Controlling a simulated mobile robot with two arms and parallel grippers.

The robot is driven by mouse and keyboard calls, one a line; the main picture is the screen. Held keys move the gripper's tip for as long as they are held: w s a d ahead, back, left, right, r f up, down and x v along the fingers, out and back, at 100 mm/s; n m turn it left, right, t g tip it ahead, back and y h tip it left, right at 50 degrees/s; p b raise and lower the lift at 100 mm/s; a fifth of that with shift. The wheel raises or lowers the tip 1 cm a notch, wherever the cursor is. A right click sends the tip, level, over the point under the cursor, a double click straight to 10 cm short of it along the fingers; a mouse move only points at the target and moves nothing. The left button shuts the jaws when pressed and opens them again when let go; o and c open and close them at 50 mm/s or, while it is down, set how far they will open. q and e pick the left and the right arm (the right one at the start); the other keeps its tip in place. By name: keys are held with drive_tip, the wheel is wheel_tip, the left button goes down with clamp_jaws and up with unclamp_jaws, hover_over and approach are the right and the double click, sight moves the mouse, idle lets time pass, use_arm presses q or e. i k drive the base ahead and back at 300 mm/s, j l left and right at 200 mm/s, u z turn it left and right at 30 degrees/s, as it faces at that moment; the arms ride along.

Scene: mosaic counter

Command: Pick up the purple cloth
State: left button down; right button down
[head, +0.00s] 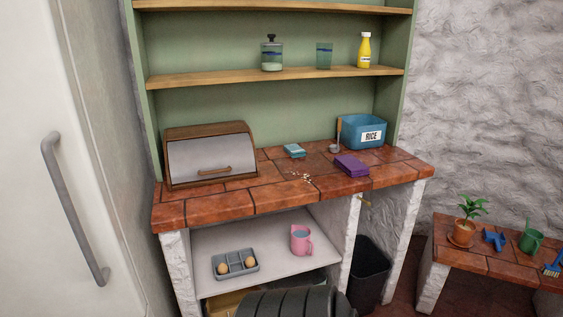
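The purple cloth (351,167) lies folded into a thick rectangular block on the tiled counter (250,203), right of the middle and near its front edge. Nothing lies on top of it. Neither of my grippers shows in the head view, so their state and distance from the cloth cannot be seen.
A blue rice bin (355,131) and a ladle (336,134) are behind the cloth. A teal folded item (294,151) and pale crumbs (303,177) are to its left. A bread box (210,154) stands at the counter's left. A dark bin (369,272) stands below.

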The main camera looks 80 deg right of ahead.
sight(351, 165)
drive_tip(key=z, duration=3.15)
drive_tip(key=i+l+u, duration=0.1)
drive_tip(key=i+l, duration=0.15)
drive_tip(key=l, duration=0.15)
drive_tip(key=i+l+u, duration=0.1)
drive_tip(key=i+l, duration=0.2)
drive_tip(key=l, duration=0.1)
